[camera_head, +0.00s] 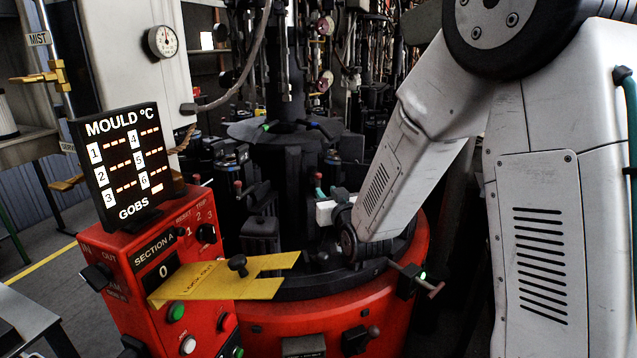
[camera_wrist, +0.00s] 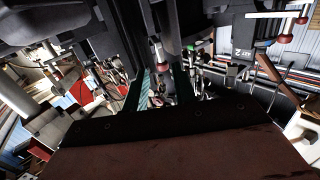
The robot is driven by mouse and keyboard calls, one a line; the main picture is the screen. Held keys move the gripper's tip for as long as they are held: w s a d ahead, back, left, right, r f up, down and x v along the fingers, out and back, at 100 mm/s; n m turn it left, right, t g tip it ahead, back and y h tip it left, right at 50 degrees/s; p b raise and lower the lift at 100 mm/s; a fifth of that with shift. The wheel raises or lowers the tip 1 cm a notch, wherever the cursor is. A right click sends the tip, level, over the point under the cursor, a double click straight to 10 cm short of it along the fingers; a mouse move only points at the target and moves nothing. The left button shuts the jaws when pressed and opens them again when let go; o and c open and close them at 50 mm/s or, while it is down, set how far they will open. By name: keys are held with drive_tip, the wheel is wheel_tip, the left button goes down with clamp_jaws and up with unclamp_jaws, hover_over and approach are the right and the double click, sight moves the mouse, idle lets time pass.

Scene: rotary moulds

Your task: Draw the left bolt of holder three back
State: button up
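In the wrist view, my gripper (camera_wrist: 161,86) shows two dark fingers with greenish inner faces and a gap between them. A pale metal bolt with a dark red knob (camera_wrist: 161,64) appears in line with the gap, near the fingers. I cannot tell whether it lies between them or beyond them, and no contact is clear. I can read no number three on a holder, so I cannot tell which holder this bolt belongs to. In the head view, my arm reaches down to the red-based rotary machine (camera_head: 270,318), and my wrist hides most of the gripper.
A holder marked 2 (camera_wrist: 237,52) stands to the right in the wrist view, with red-knobbed bolts (camera_wrist: 285,38) beside it. In the head view, a red control box (camera_head: 205,262) with a yellow plate (camera_head: 215,284) stands at the front left. Dark holders crowd the machine's top.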

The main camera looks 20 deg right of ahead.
sight(319, 182)
drive_tip(key=w, duration=0.8)
drive_tip(key=shift+a, duration=0.1)
clamp_jaws()
